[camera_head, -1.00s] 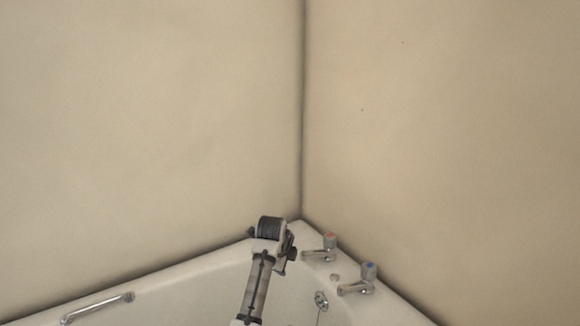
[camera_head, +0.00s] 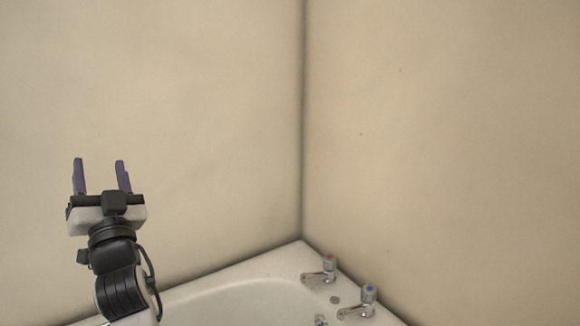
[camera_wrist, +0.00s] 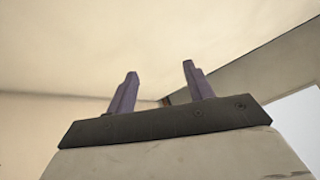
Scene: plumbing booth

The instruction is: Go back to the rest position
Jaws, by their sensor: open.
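My gripper (camera_head: 101,177) is raised at the left of the head view, in front of the left wall. Its two purple-grey fingers point up and stand apart, with nothing between them. In the wrist view my gripper (camera_wrist: 160,92) also shows both fingers spread and empty, with pale wall or ceiling surfaces beyond. It is well clear of the taps and touches nothing that I can see.
A white corner bathtub (camera_head: 225,285) lies below. A red-marked tap (camera_head: 322,272) and a blue-marked tap (camera_head: 360,303) stand on its right rim. Two bare beige walls meet behind it. The space above the tub is clear.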

